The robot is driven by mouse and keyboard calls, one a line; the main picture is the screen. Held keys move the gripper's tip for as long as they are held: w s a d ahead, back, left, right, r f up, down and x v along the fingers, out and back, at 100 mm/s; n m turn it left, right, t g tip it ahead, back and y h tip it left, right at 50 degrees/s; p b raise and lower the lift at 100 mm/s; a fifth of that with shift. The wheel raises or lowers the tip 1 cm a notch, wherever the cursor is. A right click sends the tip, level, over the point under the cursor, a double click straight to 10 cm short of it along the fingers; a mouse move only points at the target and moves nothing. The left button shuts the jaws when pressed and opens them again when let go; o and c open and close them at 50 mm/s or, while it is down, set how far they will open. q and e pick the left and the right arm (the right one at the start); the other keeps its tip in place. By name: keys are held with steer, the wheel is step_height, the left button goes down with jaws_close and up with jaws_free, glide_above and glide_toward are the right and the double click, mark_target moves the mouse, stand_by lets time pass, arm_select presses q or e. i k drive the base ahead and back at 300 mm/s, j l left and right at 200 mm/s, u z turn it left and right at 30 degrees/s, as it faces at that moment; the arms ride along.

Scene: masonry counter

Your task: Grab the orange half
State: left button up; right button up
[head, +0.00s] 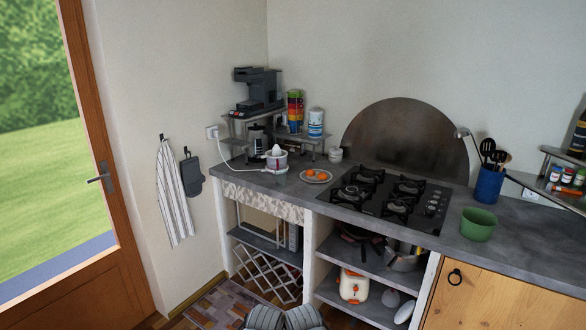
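Two small orange pieces lie close together on a pale plate (316,181) on the grey counter, left of the gas hob. One orange piece (309,174) is on the left and the other orange piece (321,175) is on the right. They are too small to tell clearly which is a cut half. A white citrus juicer (277,160) with a grey band stands left of the plate. Neither gripper can be made out; only grey parts that look like mine show at the bottom edge, far below the plate.
The gas hob (388,196) is right of the plate. A small white cup (335,155) stands behind it. A coffee machine (259,88) sits on a raised shelf at the back left. A green pot (478,224) and blue utensil holder (488,185) are farther right. Open shelves lie below the counter.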

mark_target(310, 172)
steer(key=i+j+z, duration=0.15)
steer(key=i+z, duration=0.25)
steer(key=i+j+z, duration=0.7)
steer(key=i+z, duration=0.15)
